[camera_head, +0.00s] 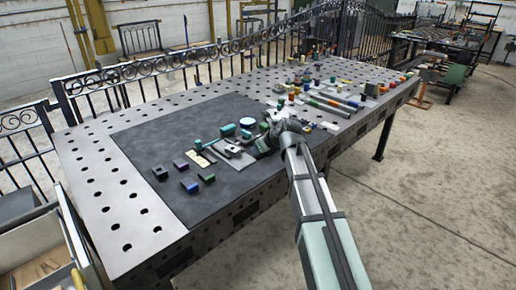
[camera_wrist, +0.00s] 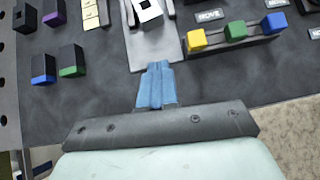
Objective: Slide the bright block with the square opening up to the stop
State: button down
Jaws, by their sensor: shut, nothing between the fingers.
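The bright block with the square opening (camera_wrist: 150,12) is white with a dark square hole. It is cut off by the top edge of the wrist view and sits on a grey plate (camera_wrist: 152,50). My gripper (camera_wrist: 158,68) has blue fingers pressed together, with nothing between them. In the picture its tips lie at the near end of the plate, below the block and apart from it; their height above the surface is unclear. In the head view the block (camera_head: 232,150) is small, just left of my gripper (camera_head: 262,148). The stop cannot be made out.
Yellow (camera_wrist: 196,40), green and blue cubes stand on a dark rail at right, near "MOVE" labels. Dark blocks with blue (camera_wrist: 43,68), green (camera_wrist: 72,58) and purple parts lie at left. A cream strip (camera_wrist: 91,14) stands left of the plate. The dark mat (camera_head: 150,140) has free room.

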aim_at(239, 152)
jog(key=x, duration=0.7)
jog(key=shift+w+a+f, duration=0.15)
jog(key=shift+w+f, duration=0.05)
jog(key=shift+w, duration=0.05)
jog(key=shift+w+a+r, duration=0.1)
jog(key=shift+w+a, duration=0.65)
jog(key=shift+w, duration=0.1)
jog(key=shift+w+a, duration=0.5)
jog(key=w+a, duration=0.4)
jog(key=w, duration=0.1)
jog(key=shift+w+a, duration=0.2)
jog(key=shift+a, duration=0.15)
jog(key=shift+s+d, duration=0.1)
jog(key=shift+s, duration=0.05)
